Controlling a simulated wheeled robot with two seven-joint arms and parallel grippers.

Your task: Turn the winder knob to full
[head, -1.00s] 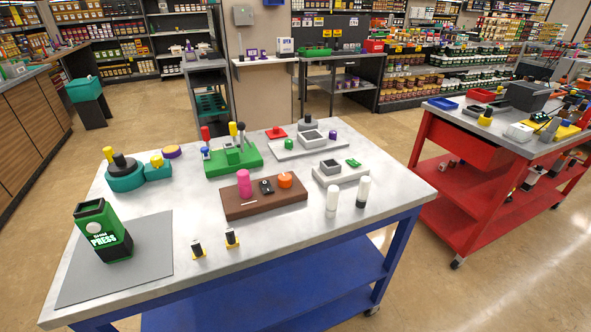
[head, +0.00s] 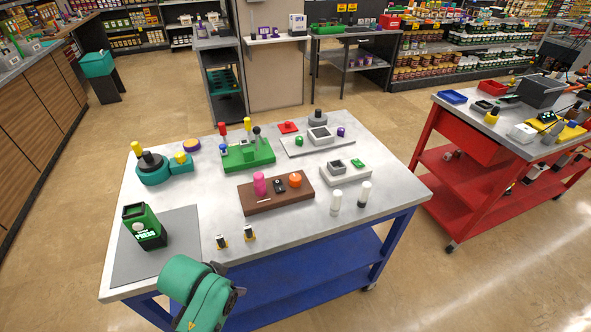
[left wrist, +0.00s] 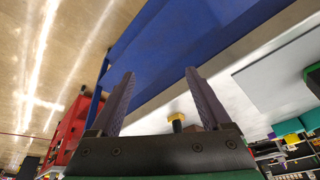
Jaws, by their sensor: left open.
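On the white-topped table, a brown board (head: 262,202) carries a pink cylinder (head: 260,184), a small black block (head: 280,186) and an orange knob (head: 295,180). A teal unit (head: 153,176) with a dark round knob (head: 148,158) and yellow knobs stands at the table's left. No label marks which part is the winder knob. In the left wrist view my left gripper (left wrist: 160,73) is open and empty, its two fingers apart beside the blue table frame. In the head view my left arm's teal link (head: 195,290) is at the front edge; its fingers are not distinguishable.
A green press box (head: 144,227) stands on a grey mat (head: 185,250). A green base with levers (head: 247,154), grey boxes, two white cylinders (head: 336,201) and two small yellow-black pieces (head: 249,233) share the tabletop. A red cart (head: 450,190) stands at right.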

